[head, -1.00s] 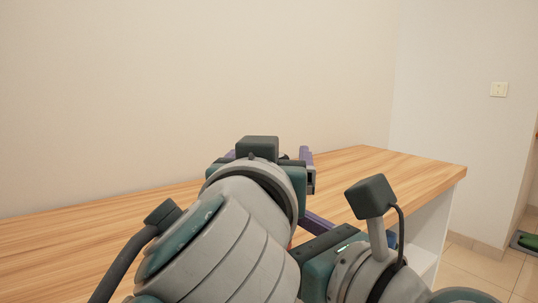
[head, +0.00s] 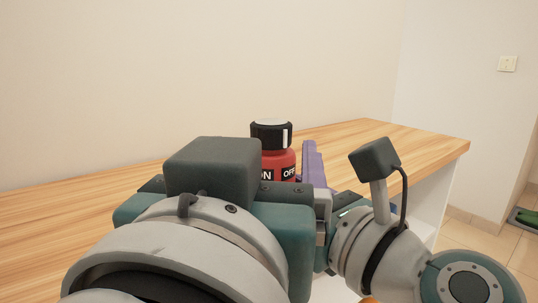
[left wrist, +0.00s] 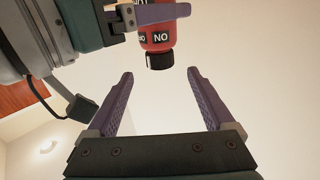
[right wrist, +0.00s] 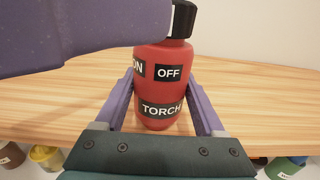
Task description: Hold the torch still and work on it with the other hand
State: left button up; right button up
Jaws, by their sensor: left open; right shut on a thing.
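The torch is a red bottle-like body with a black cap and ON, OFF and TORCH labels. It shows behind my left gripper in the head view (head: 278,160), upside down at the top of the left wrist view (left wrist: 158,40), and upright in the right wrist view (right wrist: 160,90). My right gripper (right wrist: 161,76) is shut on the torch's lower body. My left gripper (left wrist: 160,72) is open, its purple fingers spread apart with the cap just beyond the tips and nothing between them. In the head view, my left wrist hides the torch's lower part.
A wooden counter (head: 400,140) runs along the wall, its top bare where visible. A yellow container (right wrist: 46,156) and a green one (right wrist: 287,168) show low down in the right wrist view. A green item (head: 526,216) lies on the tiled floor at right.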

pick_arm(q)
jog(key=shift+s, duration=0.4)
